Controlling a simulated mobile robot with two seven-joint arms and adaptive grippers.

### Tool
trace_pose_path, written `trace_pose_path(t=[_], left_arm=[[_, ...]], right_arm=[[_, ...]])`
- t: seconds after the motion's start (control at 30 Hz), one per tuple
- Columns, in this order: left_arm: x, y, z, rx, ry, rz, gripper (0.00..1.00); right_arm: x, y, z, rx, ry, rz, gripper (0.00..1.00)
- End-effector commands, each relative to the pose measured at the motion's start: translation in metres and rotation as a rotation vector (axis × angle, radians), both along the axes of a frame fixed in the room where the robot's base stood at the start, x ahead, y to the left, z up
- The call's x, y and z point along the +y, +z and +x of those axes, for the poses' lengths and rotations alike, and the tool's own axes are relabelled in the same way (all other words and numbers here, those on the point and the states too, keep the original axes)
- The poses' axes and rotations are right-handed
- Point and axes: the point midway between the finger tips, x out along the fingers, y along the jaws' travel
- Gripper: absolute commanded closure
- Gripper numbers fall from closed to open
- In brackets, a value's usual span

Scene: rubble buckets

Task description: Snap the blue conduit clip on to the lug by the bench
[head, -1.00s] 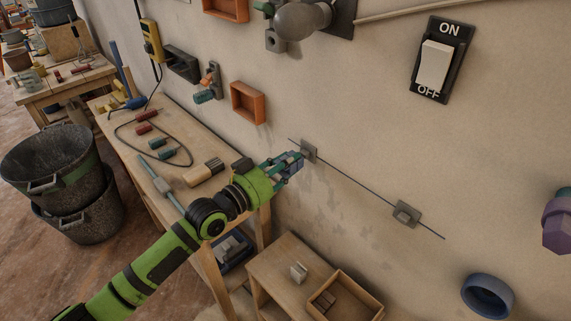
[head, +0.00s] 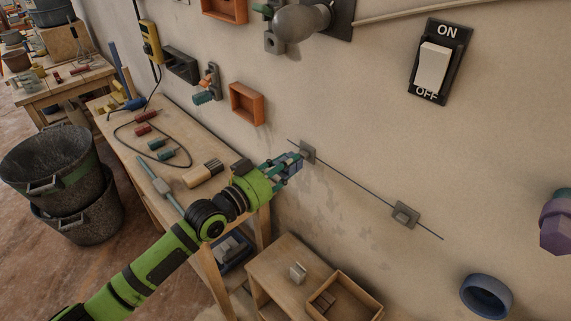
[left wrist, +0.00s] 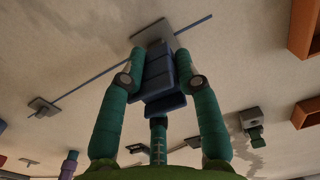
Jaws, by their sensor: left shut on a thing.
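My left gripper (head: 290,166) is shut on the blue conduit clip (left wrist: 158,80), which shows between its teal fingers in the left wrist view. In the head view the clip is mostly hidden by the fingers. The lug by the bench (head: 307,151) is a grey plate on the wall, right at the tip of the clip. It also shows just beyond the clip in the left wrist view (left wrist: 152,33). I cannot tell whether clip and lug touch. A second lug (head: 405,214) sits farther right along the same thin dark line. My right gripper is not in view.
The wooden bench (head: 133,157) stands left of the lug, with connectors and a cable on it. A low table (head: 262,281) with an open wooden box (head: 371,307) stands below. An orange box (head: 247,104) is on the wall above. The wall between the lugs is otherwise clear.

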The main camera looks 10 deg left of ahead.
Motion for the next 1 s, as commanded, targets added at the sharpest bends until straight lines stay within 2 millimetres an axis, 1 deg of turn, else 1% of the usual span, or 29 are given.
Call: trace_pose_path(t=[0.27,1.0], left_arm=[[-0.002,0.0,0.003,0.0,0.0,-0.001,1.0],[-0.016,0.0,0.025,-0.001,0.0,0.0,1.0]], right_arm=[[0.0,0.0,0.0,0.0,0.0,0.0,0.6],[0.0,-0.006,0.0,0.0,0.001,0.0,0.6]])
